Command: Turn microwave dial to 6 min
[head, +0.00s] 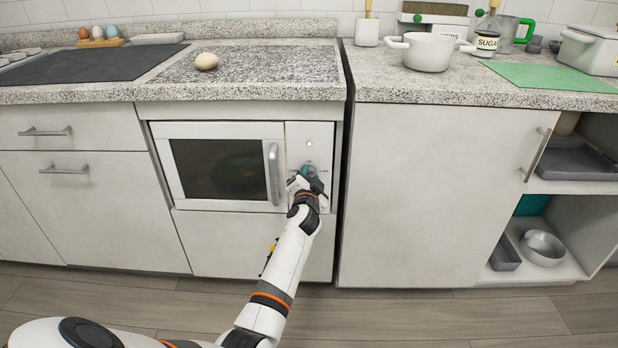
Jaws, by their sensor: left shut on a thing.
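The microwave (222,131) is built into the counter front, with a dark window, a vertical handle (273,174) and its door closed. Its control panel (298,135) is on the right side, with a small round light (309,143) near the top. My left gripper (307,174) is at the dial (306,169) on this panel, shut on it. The gripper covers most of the dial, so its pointer and the minute marks cannot be read. My right gripper is not in view.
Above the microwave, the speckled counter (262,66) holds a round tan item (206,61). A white pot (428,51) and a green mat (555,76) are on the right counter. Closed cabinets flank the microwave; open shelves are at far right. The floor (420,318) in front is clear.

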